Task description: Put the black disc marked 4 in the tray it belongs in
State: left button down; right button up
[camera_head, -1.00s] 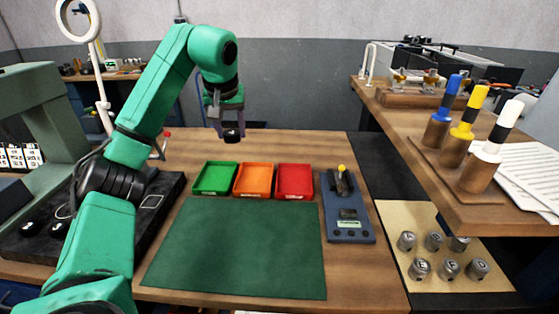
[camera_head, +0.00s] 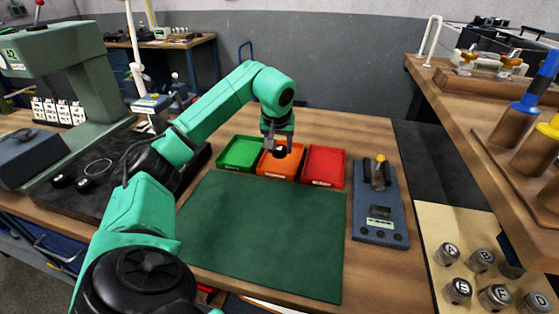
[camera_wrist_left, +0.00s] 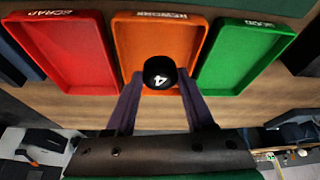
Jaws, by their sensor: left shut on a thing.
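The black disc marked 4 (camera_wrist_left: 160,73) is held between the two fingers of my left gripper (camera_wrist_left: 158,88). In the head view the disc (camera_head: 280,151) shows dark below my left gripper (camera_head: 279,143), over the orange tray (camera_head: 267,163). The orange tray (camera_wrist_left: 158,40) is labelled REWORK in the wrist view and looks empty. The green tray (camera_head: 239,152), labelled GOOD, is on its left in the head view, and the red tray (camera_head: 324,165), labelled SCRAP, on its right. Both look empty. The height of the disc above the tray is hard to tell. My right gripper is not in view.
A green mat (camera_head: 265,230) lies in front of the trays, bare. A blue gauge device (camera_head: 380,210) stands to their right. A dark tray with two more black discs (camera_head: 73,183) is at the left. Lettered metal cylinders (camera_head: 458,290) stand at the lower right.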

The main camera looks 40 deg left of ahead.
aim_at(279, 153)
pick_arm(q)
notch_tip(279, 153, down, 4)
jog(key=shift+f, duration=0.1)
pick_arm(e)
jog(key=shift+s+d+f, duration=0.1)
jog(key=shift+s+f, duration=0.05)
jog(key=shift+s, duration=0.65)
pick_arm(q)
jog(key=shift+c, duration=1.3)
grip_release()
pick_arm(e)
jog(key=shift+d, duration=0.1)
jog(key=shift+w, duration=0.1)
pick_arm(q)
jog(key=shift+r, duration=0.2)
jog(key=v, duration=1.1)
jog(key=shift+s+r, duration=0.25)
jog(key=shift+r, duration=0.05)
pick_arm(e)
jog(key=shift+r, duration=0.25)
